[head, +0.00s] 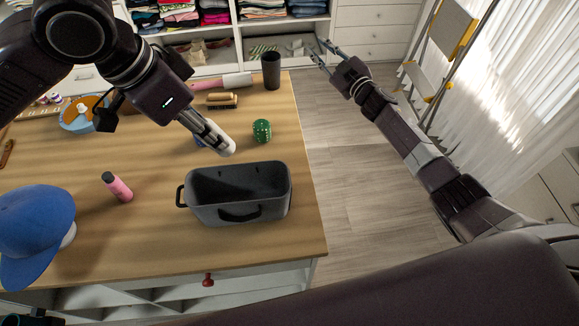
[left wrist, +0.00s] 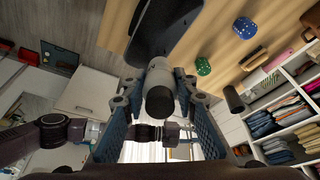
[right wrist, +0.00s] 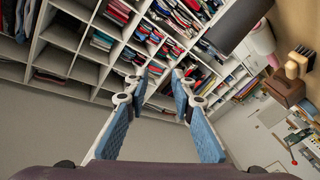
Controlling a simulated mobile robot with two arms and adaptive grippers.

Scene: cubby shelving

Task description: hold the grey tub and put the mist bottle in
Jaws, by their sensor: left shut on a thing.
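The grey tub (head: 240,213) stands upright on the wooden table near its right edge, with a handle on its front and one on its left end. Its visible inside looks empty. My left gripper (head: 206,137) is shut on a whitish bottle, apparently the mist bottle (head: 222,147), held tilted just behind the tub's back left rim. In the left wrist view the bottle (left wrist: 159,88) shows its dark end between the fingers, with the tub (left wrist: 150,42) beyond. My right gripper (head: 318,52) is open and empty, out past the table's right edge; its spread fingers show in the right wrist view (right wrist: 155,90).
A green die (head: 262,130) lies behind the tub; a blue die (left wrist: 244,28) is partly hidden in the head view. A pink bottle (head: 117,186) and blue cap (head: 37,225) lie left. A brush (head: 222,100) and dark cup (head: 271,71) are farther back.

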